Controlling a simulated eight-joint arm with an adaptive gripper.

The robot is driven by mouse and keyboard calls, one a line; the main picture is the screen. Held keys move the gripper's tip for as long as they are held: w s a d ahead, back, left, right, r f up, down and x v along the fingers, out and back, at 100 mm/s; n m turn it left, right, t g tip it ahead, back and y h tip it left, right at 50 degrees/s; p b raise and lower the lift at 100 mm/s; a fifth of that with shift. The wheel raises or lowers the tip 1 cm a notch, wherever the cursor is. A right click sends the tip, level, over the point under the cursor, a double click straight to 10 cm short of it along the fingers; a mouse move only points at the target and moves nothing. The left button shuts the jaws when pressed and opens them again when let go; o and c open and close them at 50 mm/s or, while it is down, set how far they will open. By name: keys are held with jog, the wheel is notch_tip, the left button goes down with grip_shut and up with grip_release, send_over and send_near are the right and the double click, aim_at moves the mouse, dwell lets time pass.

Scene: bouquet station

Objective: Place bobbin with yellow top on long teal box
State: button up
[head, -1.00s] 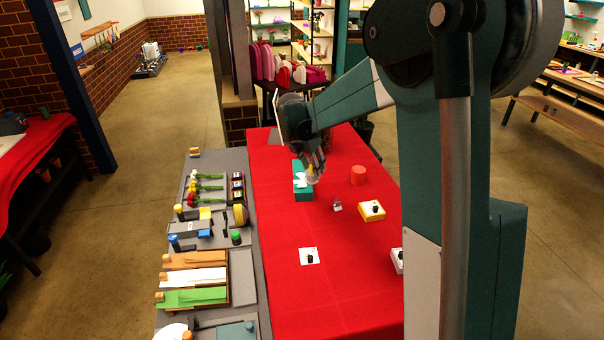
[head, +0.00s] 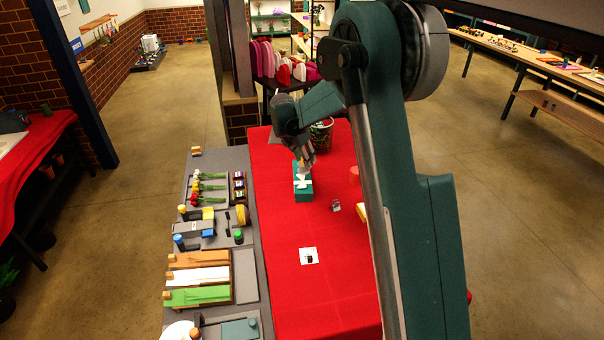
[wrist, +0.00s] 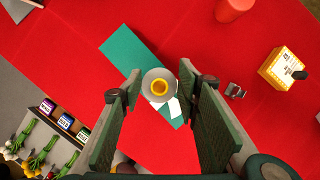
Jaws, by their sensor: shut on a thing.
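My gripper (wrist: 160,90) is shut on a pale bobbin with a yellow top (wrist: 160,84), seen from above between the fingertips in the wrist view. The long teal box (wrist: 128,52) lies below and behind the bobbin in that view, with a white bow (wrist: 174,106) partly hidden by the bobbin and a finger. In the head view my gripper (head: 303,163) is over the far part of the teal box (head: 303,195), near its white bow (head: 302,183). Whether the bobbin touches the box, I cannot tell.
The red-covered table (head: 285,285) is mostly clear in front of the box. A red cylinder (wrist: 232,8), a small clear object (wrist: 235,90) and a yellow box with a black knob (wrist: 280,68) stand to the right. A grey side table (head: 245,275) holds flowers, spools and trays.

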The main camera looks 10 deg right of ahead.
aim_at(302, 163)
jog(key=shift+w+a+f+p, duration=0.15)
jog(key=shift+w+p, duration=0.15)
jog(key=shift+w, duration=0.25)
jog(key=shift+w+f+p, duration=0.15)
jog(key=shift+w+p, duration=0.15)
jog(key=shift+w, duration=0.2)
jog(key=shift+f, duration=0.1)
jog(key=shift+f, duration=1.45)
jog(key=shift+f, duration=0.15)
jog(key=o, duration=0.9)
jog(key=shift+v, duration=2.2)
